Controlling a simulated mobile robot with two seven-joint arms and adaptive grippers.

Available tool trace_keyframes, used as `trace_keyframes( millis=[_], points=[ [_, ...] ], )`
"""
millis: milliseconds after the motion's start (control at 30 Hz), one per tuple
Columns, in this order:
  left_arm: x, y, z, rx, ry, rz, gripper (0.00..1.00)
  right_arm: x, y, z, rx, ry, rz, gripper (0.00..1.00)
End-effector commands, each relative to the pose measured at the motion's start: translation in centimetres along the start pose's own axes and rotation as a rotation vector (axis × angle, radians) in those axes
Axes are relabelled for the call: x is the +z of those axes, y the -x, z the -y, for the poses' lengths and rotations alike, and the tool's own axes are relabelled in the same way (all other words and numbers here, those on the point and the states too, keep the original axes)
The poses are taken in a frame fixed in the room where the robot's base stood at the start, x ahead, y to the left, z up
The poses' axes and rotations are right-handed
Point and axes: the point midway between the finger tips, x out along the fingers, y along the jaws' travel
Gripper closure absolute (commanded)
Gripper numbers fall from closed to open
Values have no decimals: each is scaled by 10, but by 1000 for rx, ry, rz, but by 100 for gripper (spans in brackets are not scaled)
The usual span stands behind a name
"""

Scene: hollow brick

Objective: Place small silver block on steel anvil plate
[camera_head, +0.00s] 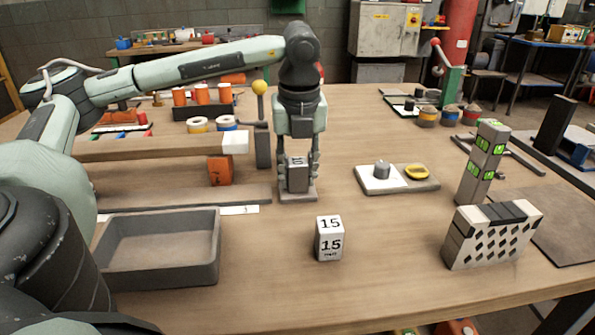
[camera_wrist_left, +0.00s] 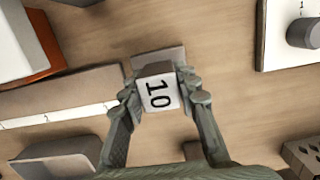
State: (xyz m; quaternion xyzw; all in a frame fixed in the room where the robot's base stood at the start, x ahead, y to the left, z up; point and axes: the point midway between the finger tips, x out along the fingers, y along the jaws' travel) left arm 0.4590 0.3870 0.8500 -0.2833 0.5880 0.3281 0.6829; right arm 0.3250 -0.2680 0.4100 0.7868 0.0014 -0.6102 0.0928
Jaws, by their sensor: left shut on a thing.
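My left gripper (camera_head: 298,172) points straight down at the table's middle and is shut on a small silver block (camera_head: 297,178). The block's pale top, marked 10, faces up in the left wrist view (camera_wrist_left: 158,93), between the two fingers (camera_wrist_left: 160,100). A small flat grey plate (camera_head: 298,197), which looks like the steel anvil plate, lies directly below the block. Its far part shows beyond the block in the left wrist view (camera_wrist_left: 158,61). The block is upright, at or just above the plate; I cannot tell whether they touch. My right gripper is not in view.
A block marked 15 (camera_head: 329,240) stands in front. A grey tray (camera_head: 160,275) is at front left, beside a low shelf (camera_head: 160,147). A board with a grey cylinder (camera_head: 382,170) and yellow ring is right. A holed brick (camera_head: 492,236) stands at front right.

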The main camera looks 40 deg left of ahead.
Motion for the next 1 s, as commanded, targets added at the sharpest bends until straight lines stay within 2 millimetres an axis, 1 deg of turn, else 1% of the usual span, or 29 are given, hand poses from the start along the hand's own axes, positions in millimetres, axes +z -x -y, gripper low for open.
trace_keyframes(
  millis=[100, 133, 267, 300, 533, 667, 700, 767, 833, 1000],
  points=[
    [0, -2, 0, 0, 0, 0, 100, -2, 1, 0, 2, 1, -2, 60],
    [0, -2, 0, 1, 0, 0, 67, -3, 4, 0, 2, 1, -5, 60],
    [0, -2, 0, 0, -1, 0, 51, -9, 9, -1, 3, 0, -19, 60],
    [0, -2, 0, 0, -1, 0, 49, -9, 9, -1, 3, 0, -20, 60],
    [0, -2, 0, 0, 0, 0, 49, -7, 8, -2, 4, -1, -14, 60],
    [0, 2, 0, 0, 0, 0, 49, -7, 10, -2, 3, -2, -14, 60],
    [0, 5, 1, -1, -1, 1, 49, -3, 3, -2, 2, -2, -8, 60],
    [0, 14, 2, -4, -1, 2, 49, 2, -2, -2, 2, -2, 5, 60],
    [0, 27, 1, -4, -2, 2, 49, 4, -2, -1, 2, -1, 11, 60],
    [0, 69, 2, -5, -2, 2, 49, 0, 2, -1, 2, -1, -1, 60]
  ],
)
